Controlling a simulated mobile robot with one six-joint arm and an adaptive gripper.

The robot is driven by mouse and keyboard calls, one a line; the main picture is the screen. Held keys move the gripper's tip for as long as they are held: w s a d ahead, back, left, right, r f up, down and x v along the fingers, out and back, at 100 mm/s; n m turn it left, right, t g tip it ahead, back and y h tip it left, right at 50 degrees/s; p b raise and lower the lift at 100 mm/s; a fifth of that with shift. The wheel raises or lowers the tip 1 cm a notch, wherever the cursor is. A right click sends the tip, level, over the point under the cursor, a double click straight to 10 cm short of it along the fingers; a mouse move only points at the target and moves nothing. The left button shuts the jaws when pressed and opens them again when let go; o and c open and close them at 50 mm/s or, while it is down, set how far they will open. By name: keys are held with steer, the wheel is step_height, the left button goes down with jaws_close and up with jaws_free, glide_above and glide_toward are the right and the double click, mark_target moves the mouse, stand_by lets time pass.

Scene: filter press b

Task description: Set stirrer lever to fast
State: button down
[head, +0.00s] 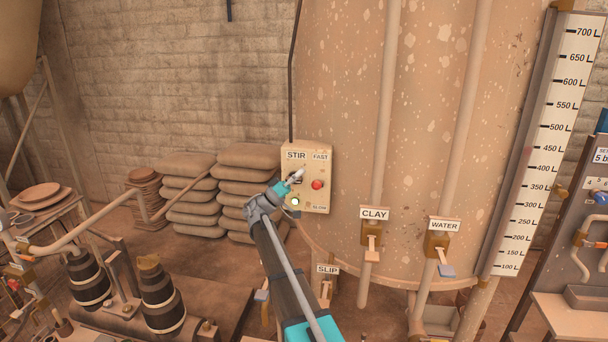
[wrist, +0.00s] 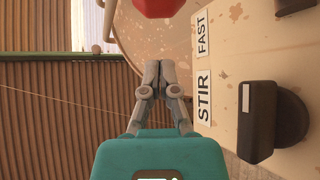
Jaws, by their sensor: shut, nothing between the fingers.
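The stirrer panel (head: 322,150) is a cream box on the tank, marked STIR, FAST at top and SLOW at bottom. Its red ball knob (head: 317,184), apparently the lever's end, shows about midway between FAST and SLOW. In the wrist view, the red knob (wrist: 157,6) is cut off at the top edge. A black rotary knob (wrist: 257,122) with a white mark sits below STIR on the panel; my gripper mostly hides it in the head view. My gripper (head: 299,173) is shut and empty, left of the red knob. Its fingertips (wrist: 168,68) appear apart from both knobs.
A green lamp (head: 295,201) is low on the panel. CLAY (head: 372,240) and WATER (head: 440,245) valves stand to the right, with the SLIP valve (head: 326,288) below. Stacked sacks (head: 245,190) lie to the left. A dark cable runs up from the panel.

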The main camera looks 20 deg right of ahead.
steer(key=b+v, duration=0.5)
steer(key=v, duration=0.3)
steer(key=shift+w+d+f, duration=0.15)
steer(key=shift+w+d, duration=0.05)
steer(key=shift+d, duration=0.05)
stand_by(0.4)
steer(key=s+d+f+n+t+y, duration=0.2)
steer(key=s+f+n+y, duration=0.2)
steer(key=s+f+y, duration=0.4)
steer(key=s+d+f+n+t+y, duration=0.15)
steer(key=s+f+n+y, duration=0.35)
steer(key=f, duration=0.6)
steer(key=s+a+f+n+y, duration=0.2)
steer(key=s+a+f+y, duration=0.4)
steer(key=s+a, duration=0.2)
steer(key=s+a+f+n+y, duration=0.1)
steer(key=s+a+f+y, duration=0.4)
steer(key=s+a, duration=0.3)
steer(key=shift+a+f+n+y, duration=0.2)
steer(key=shift+f+n+y, duration=0.2)
steer(key=shift+y, duration=0.4)
